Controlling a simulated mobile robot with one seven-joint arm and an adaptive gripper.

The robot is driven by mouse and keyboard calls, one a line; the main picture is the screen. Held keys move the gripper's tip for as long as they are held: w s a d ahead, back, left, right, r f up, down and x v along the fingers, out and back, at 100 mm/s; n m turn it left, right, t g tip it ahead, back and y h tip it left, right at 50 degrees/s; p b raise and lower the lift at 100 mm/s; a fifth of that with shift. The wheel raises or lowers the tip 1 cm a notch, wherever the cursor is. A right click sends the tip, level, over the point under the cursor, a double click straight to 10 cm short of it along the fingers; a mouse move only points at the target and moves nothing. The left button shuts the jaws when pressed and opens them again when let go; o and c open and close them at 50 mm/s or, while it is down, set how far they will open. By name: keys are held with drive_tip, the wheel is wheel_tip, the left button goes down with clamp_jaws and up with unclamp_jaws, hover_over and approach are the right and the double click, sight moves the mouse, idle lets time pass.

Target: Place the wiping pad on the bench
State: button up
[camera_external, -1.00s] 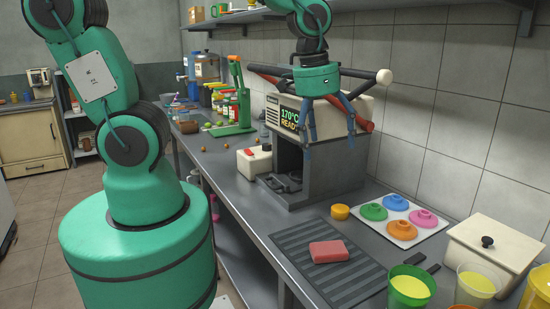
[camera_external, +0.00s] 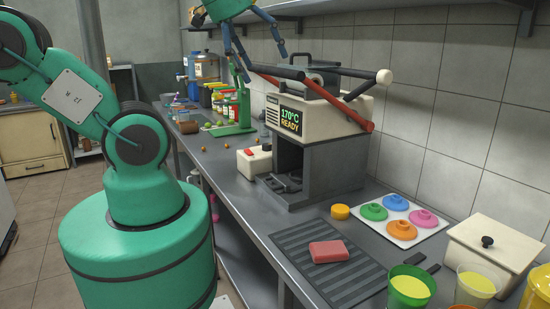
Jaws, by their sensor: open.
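The wiping pad, a pinkish-red block (camera_external: 328,251), lies flat on a dark ribbed mat (camera_external: 355,284) on the grey bench (camera_external: 228,205). My gripper (camera_external: 260,60) is open and empty, high above the bench near the top of the picture. It is up and to the left of the press machine (camera_external: 318,125), well away from the pad. Nothing hides the pad.
A tray of coloured lids (camera_external: 402,232), a green cup (camera_external: 409,287) and a lidded cream box (camera_external: 493,250) stand right of the mat. The press's red and black bars stick out at its top. A white container (camera_external: 254,162) stands left of it. Bare bench lies along the front edge.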

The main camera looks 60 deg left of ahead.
drive_tip(key=shift+o, duration=0.6)
drive_tip(key=w+d+f+m+g, duration=0.1)
drive_tip(key=w+d+f, duration=0.4)
drive_tip(key=f, duration=0.2)
drive_tip(key=w+d+f+m+g, duration=0.1)
drive_tip(key=w+d+f+g, duration=0.1)
drive_tip(key=w+d+f, duration=0.3)
drive_tip(key=d+f+m+g, duration=0.1)
drive_tip(key=d+f, duration=0.4)
drive_tip(key=f, duration=0.4)
drive_tip(key=d+f+m+g, duration=0.1)
drive_tip(key=d+f, duration=0.4)
drive_tip(key=f, duration=0.5)
drive_tip(key=shift+d+m+g+b, duration=0.3)
drive_tip(key=shift+b, duration=0.1)
drive_tip(key=b, duration=0.2)
hover_over(331, 250)
drive_tip(key=shift+f, duration=4.35)
drive_tip(key=shift+f, duration=0.1)
